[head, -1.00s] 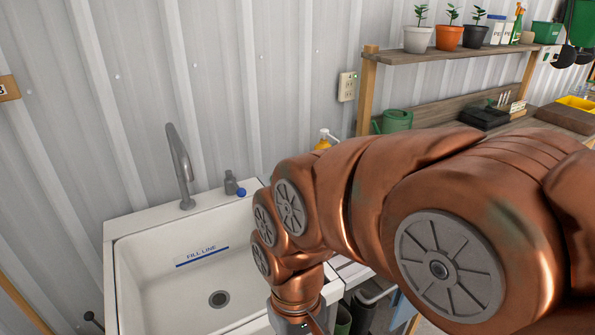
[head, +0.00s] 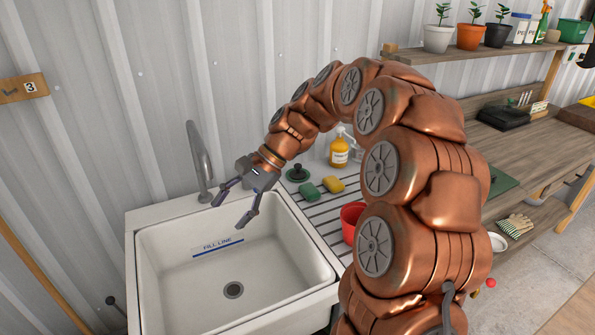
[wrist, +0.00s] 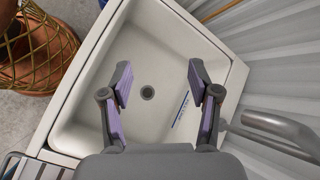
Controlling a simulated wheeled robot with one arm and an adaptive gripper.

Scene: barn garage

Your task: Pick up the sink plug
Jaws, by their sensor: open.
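A dark round piece with an upright knob, which looks like the sink plug (head: 297,173), sits on the ribbed drainboard right of the basin, behind the green sponge (head: 309,191). My gripper (head: 228,214) is open and empty over the back of the white sink (head: 150,300), left of the plug and apart from it. In the wrist view my gripper (wrist: 160,80) points down into the basin, with the drain (wrist: 147,92) showing between its fingers. The plug is not visible in the wrist view. The drain also shows in the head view (head: 233,290).
A curved tap (head: 203,165) rises close behind my gripper. A wooden bench (head: 535,145) stands to the right. The basin is empty.

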